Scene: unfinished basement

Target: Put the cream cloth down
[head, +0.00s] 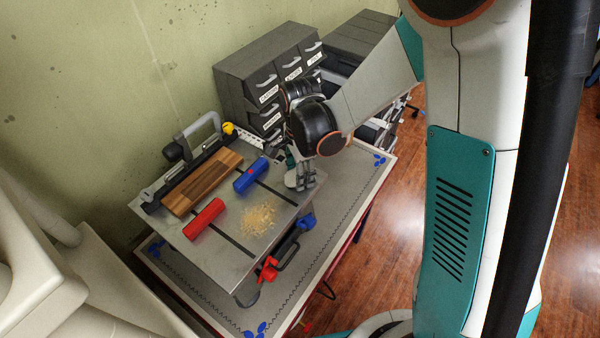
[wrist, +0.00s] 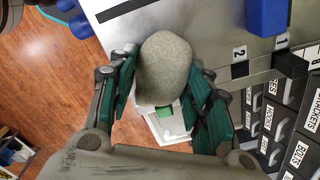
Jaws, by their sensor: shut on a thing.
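The cream cloth (wrist: 165,68) shows in the wrist view as a rounded, speckled pale bundle between the two green fingers. My gripper (wrist: 163,90) is shut on it. In the head view my gripper (head: 303,180) is at the right corner of the grey metal machine table (head: 222,262), with a small pale part of the cloth (head: 291,181) beside the fingers. In the wrist view the cloth overlaps the table's edge. I cannot tell whether it touches the surface.
On the machine table are a red block (head: 204,218), a blue block (head: 251,175), a wooden board (head: 203,182) and a pile of sawdust (head: 258,218). Grey labelled drawers (head: 265,75) stand behind. Red and blue handles stick out at the front edge. The table's front part looks bare.

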